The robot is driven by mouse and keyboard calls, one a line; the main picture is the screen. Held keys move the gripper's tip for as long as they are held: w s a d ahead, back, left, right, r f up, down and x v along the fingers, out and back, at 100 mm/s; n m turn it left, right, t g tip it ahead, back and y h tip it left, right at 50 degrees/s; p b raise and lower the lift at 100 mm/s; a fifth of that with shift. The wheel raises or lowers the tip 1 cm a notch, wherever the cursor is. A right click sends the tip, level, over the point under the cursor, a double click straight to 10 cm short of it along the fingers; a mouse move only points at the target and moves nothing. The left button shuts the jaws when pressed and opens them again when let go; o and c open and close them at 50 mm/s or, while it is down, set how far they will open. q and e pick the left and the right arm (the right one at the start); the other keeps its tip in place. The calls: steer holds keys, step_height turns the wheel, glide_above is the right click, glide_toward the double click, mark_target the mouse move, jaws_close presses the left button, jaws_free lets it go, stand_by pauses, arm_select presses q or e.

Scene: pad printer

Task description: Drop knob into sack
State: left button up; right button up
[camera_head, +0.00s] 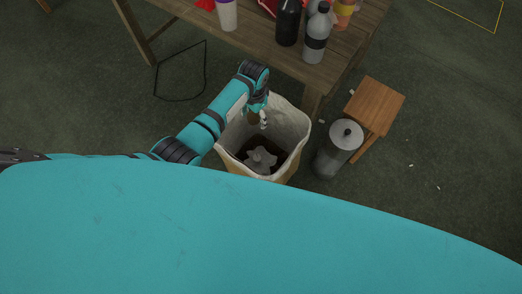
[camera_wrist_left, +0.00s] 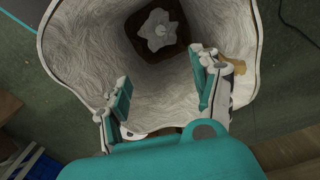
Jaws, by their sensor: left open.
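The sack (camera_head: 296,117) stands open on the floor by the table, with a pale lining and a dark bottom. The knob (camera_head: 261,158) is a grey lobed piece lying inside on the sack's bottom; it also shows in the left wrist view (camera_wrist_left: 158,29). My left gripper (camera_head: 263,125) is over the sack's mouth, pointing down. In the left wrist view its two fingers (camera_wrist_left: 163,85) are spread wide with nothing between them. The knob is well below the fingers and apart from them. My right gripper is not in view.
A wooden table (camera_head: 262,45) with several bottles stands behind the sack. A metal canister (camera_head: 338,150) and a small wooden stool (camera_head: 375,103) stand to its right. Small pale scraps lie on the floor at the right.

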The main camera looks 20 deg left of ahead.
arm_select(q)
step_height(320, 180, up, 12)
stand_by(0.5)
stand_by(0.3)
